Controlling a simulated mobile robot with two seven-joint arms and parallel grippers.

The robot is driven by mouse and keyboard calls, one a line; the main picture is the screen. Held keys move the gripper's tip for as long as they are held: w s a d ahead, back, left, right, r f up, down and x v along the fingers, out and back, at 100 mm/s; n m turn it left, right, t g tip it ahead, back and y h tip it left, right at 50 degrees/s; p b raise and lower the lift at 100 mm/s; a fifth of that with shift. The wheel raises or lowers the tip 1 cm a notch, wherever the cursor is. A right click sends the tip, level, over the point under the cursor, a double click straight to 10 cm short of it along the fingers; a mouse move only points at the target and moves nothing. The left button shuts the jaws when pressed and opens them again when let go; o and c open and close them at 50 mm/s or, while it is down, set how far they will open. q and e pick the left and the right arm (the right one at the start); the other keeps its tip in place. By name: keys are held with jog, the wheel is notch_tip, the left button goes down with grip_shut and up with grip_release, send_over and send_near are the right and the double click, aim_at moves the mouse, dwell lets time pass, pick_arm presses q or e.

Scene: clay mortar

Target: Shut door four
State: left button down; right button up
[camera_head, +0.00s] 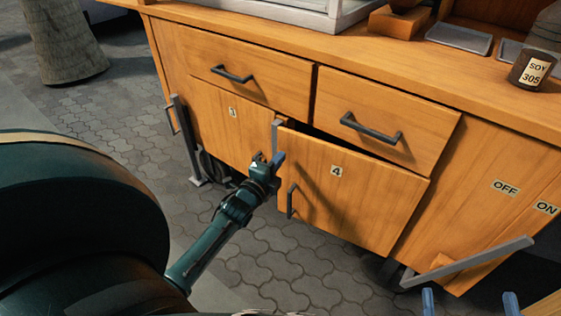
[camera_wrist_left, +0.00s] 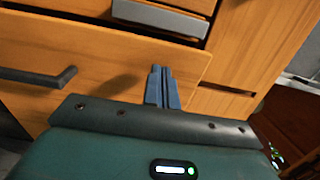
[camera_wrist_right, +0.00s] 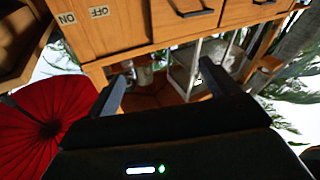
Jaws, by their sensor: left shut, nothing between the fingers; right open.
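Door four (camera_head: 345,200) is a wooden cabinet panel with a "4" label and a dark vertical handle (camera_head: 291,201) near its left edge. It stands slightly ajar, with a dark gap along its top. My left gripper (camera_head: 273,162) is shut and empty at the door's upper left edge, above and left of the handle. Its closed fingers also show in the left wrist view (camera_wrist_left: 161,86), against wooden panelling. I cannot tell whether they touch the door. My right gripper (camera_head: 470,303) is open and empty at the lower right, apart from the door; the right wrist view shows its spread fingers (camera_wrist_right: 162,85).
Two drawers (camera_head: 250,70) (camera_head: 385,120) with dark handles sit above. A grey upright bar (camera_head: 277,135) is at the door's upper left corner. A grey bar (camera_head: 468,262) juts out at the lower right. A "SOY 305" jar (camera_head: 532,70) stands on the counter. A red round object (camera_wrist_right: 45,130) is low in the right wrist view.

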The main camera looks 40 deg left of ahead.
aim_at(283, 148)
pick_arm(q)
jog(key=shift+w, duration=0.7)
jog(key=shift+w+a, duration=0.1)
jog(key=shift+w, duration=0.05)
jog(key=w+h, duration=0.1)
jog(key=w+m+b, duration=0.1)
jog(key=w, duration=0.1)
jog(key=w+h+b, duration=0.1)
jog(key=shift+w+a+m+h, duration=0.3)
jog(key=shift+w, duration=0.4)
jog(key=shift+a+r+h, duration=0.15)
jog(key=shift+r+h, duration=0.1)
jog(key=shift+h, duration=0.05)
jog(key=shift+a, duration=0.1)
pick_arm(e)
jog(key=shift+s+a+r+y, duration=0.1)
jog(key=shift+a+r+y, duration=0.2)
jog(key=shift+r, duration=0.05)
jog(key=shift+d+f, duration=0.1)
